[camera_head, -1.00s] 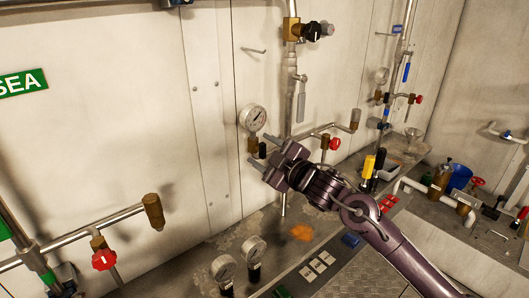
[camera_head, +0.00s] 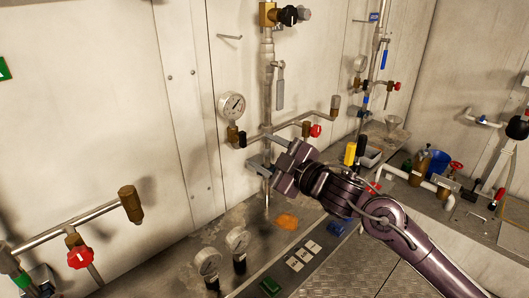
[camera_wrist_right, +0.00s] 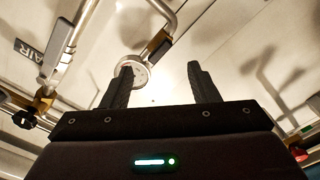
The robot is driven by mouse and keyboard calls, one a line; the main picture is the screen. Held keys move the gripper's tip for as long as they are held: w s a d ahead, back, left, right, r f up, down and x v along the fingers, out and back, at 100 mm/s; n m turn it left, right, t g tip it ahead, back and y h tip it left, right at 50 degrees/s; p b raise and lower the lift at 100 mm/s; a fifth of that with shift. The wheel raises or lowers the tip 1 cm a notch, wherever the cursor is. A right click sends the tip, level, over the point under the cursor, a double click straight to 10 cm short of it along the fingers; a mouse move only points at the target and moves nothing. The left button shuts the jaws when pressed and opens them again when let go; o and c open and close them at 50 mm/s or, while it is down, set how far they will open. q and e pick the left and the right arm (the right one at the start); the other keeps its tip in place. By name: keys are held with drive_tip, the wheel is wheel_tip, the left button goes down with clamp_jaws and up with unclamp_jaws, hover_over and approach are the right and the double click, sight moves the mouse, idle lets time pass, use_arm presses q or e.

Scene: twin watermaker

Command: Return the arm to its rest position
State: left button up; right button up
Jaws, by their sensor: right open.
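My right arm comes in from the lower right in the head view. My right gripper (camera_head: 262,152) is open and empty, its two fingers pointing left toward the wall beside the vertical pipe (camera_head: 267,100). One finger overlaps the lower part of this pipe in the picture; I cannot tell whether they touch. In the right wrist view the two dark fingers of the right gripper (camera_wrist_right: 165,85) stand apart with nothing between them. My left gripper is not in view.
A pressure gauge (camera_head: 231,106) sits on the wall left of the pipe, with a red-knobbed valve (camera_head: 315,131) to its right. Two more gauges (camera_head: 237,239) stand on the bench. A red valve (camera_head: 80,257) and pipe are at lower left. A yellow item (camera_head: 350,153) stands behind my arm.

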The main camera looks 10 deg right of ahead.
drive_tip(key=s+d+f+m+h, duration=0.1)
drive_tip(key=s+f+m+h, duration=0.45)
drive_tip(key=f, duration=0.45)
drive_tip(key=s+d+f+m+g+h, duration=0.2)
drive_tip(key=s+d+f+m+g, duration=0.3)
drive_tip(key=s+f, duration=0.5)
drive_tip(key=s+d+f+m+g+h, duration=0.3)
drive_tip(key=s+d+f+m+g, duration=0.25)
drive_tip(key=s, duration=0.85)
wheel_tip(320, 180, down, 31)
drive_tip(key=s+n+g, duration=0.2)
drive_tip(key=s+d+f+g, duration=0.1)
drive_tip(key=s+d+f, duration=0.2)
drive_tip(key=s+f, duration=1.5)
drive_tip(key=shift+s+f, duration=0.3)
drive_tip(key=shift+s, duration=0.4)
